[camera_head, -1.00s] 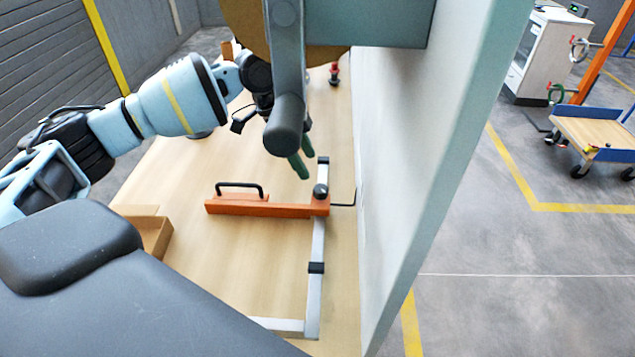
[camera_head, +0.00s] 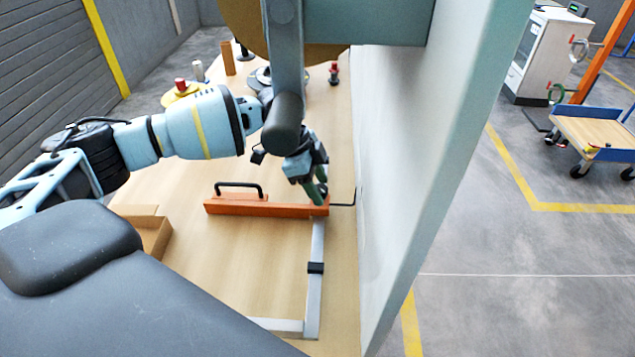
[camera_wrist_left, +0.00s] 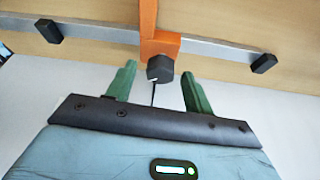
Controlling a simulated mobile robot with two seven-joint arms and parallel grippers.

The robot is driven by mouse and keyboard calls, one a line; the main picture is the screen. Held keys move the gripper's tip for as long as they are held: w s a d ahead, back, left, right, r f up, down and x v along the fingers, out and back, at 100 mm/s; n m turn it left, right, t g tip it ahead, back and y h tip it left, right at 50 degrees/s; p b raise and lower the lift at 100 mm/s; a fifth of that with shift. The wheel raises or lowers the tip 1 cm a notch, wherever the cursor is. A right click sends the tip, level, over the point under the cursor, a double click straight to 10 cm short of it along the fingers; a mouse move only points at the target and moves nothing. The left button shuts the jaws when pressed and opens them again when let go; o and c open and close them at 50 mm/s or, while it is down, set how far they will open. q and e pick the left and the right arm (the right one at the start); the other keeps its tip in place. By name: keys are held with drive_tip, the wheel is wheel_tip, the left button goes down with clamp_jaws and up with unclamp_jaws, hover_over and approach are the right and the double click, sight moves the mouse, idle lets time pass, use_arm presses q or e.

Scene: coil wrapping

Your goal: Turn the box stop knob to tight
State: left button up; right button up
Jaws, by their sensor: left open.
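The box stop is an orange bar (camera_head: 250,206) with a black handle, lying across a grey metal rail (camera_head: 317,245) on the table. Its black knob (camera_wrist_left: 160,68) sits at the orange end block (camera_wrist_left: 160,44) in the left wrist view. In the head view the knob is mostly hidden behind my left gripper (camera_head: 320,192). My left gripper also shows in the wrist view (camera_wrist_left: 158,82), with its green fingers open, one on each side of the knob, and a gap on both sides. I do not see my right gripper.
A tall pale panel (camera_head: 420,170) stands close to the right of the rail. An open cardboard box (camera_head: 152,236) lies at the left on the table. Black clamps (camera_head: 316,268) sit on the rail. A red-topped button (camera_head: 334,70) and other items stand at the back.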

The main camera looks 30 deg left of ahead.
use_arm(q)
drive_tip(key=c, duration=1)
drive_tip(key=m, duration=0.2)
drive_tip(key=m+g, duration=0.1)
drive_tip(key=shift+w+f+m+g+b, duration=0.1)
drive_tip(key=shift+w+m+g+b, duration=0.05)
drive_tip(key=shift+m+g+b, duration=0.5)
drive_tip(key=shift+m+g, duration=0.05)
drive_tip(key=shift+m, duration=0.8)
use_arm(e)
drive_tip(key=shift+s+a+f, duration=0.1)
drive_tip(key=shift+s+f, duration=0.35)
drive_tip(key=shift+f, duration=0.25)
use_arm(q)
drive_tip(key=o, duration=1)
use_arm(e)
drive_tip(key=shift+f, duration=0.1)
